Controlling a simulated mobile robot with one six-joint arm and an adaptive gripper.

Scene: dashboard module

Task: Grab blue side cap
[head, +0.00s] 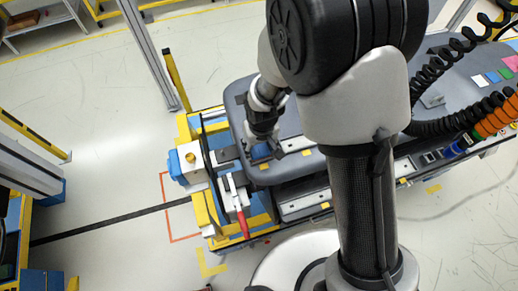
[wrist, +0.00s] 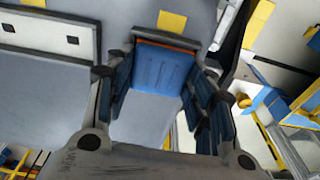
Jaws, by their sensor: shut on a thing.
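In the head view my gripper (head: 264,143) is over the left end of the grey dashboard module (head: 290,108). A small part of the blue cap (head: 261,152) shows just below the gripper there. I cannot tell whether the cap touches the surface beneath it.
A fixture with a red-handled clamp (head: 242,222) and a white block with a yellow knob (head: 190,157) stands close to the left of the gripper. Coloured cards (head: 494,76) lie on the module's right part. The floor to the left is largely open.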

